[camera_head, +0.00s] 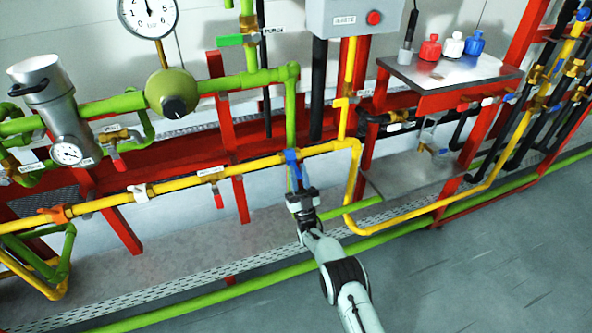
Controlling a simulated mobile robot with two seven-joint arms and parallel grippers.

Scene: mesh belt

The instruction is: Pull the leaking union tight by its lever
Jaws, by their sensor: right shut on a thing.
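A blue fitting with a lever (292,160) sits on the yellow pipe (255,166), close to the vertical green pipe. My right gripper (298,188) reaches up from below and is shut on the hanging blue lever. The fingers partly hide the lever's lower end. An orange fitting (60,213) and a white fitting (139,192) sit on the same yellow pipe farther left. No leak can be made out at this size. My left gripper is not in view.
Red posts (226,125) stand behind. The yellow pipe bends down right of my gripper. A low green pipe (215,296) runs along the floor. The floor at lower right is clear.

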